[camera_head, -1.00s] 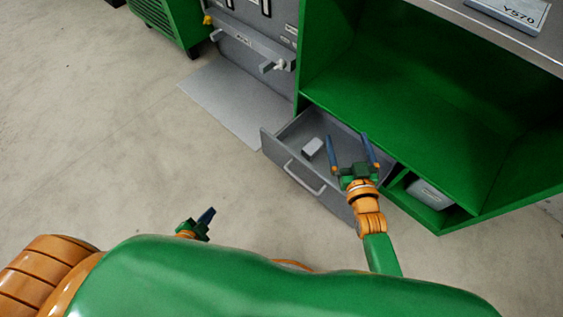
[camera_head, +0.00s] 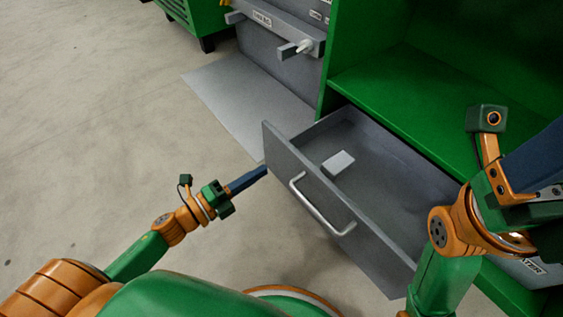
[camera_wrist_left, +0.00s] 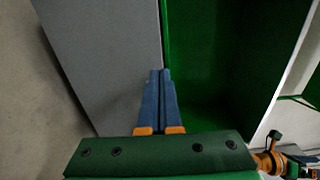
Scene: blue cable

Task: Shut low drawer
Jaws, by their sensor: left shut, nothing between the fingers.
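The low drawer (camera_head: 281,162) is grey and stands pulled out from the green cabinet, with a silver handle (camera_head: 325,210) on its front. A small light grey block (camera_head: 338,162) lies inside it. My left gripper (camera_head: 265,171) is shut and empty, its fingertips close to the left end of the drawer front; I cannot tell if they touch. In the left wrist view its shut fingers (camera_wrist_left: 160,74) point at a grey surface beside a green one. My right gripper (camera_head: 540,165) is large at the right edge, partly cut off, over the drawer's right side.
The green cabinet (camera_head: 400,95) has an open shelf above the drawer. A grey flat sheet (camera_head: 245,105) lies on the floor left of the drawer. A grey panel with a bar (camera_head: 275,38) stands behind it. The floor at left is clear.

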